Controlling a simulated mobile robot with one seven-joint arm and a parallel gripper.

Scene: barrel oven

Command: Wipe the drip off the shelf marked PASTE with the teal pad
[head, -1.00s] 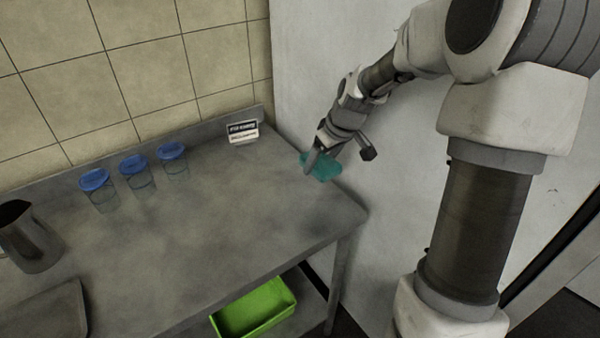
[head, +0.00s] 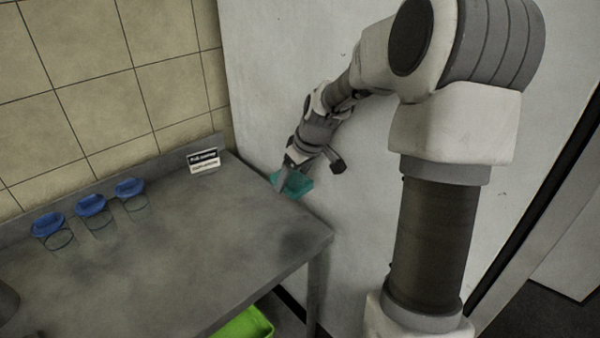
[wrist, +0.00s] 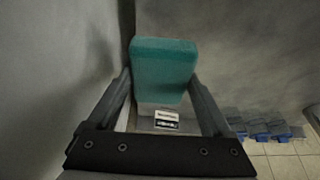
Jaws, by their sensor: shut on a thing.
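The teal pad (head: 294,183) is between the fingers of my gripper (head: 283,177), which is shut on it. In the head view they are at the right end of the steel table, close to the white wall. The pad also shows in the wrist view (wrist: 163,68), held between both fingers of my gripper (wrist: 165,95). I cannot tell whether the pad touches the table. No shelf marked PASTE and no drip can be made out in these frames.
The steel table (head: 190,250) holds several blue-lidded clear jars (head: 92,206) at the back left and a small black-and-white sign (head: 204,160) near the back corner. A green bin (head: 245,325) sits below. The white wall (head: 275,90) closes the right side.

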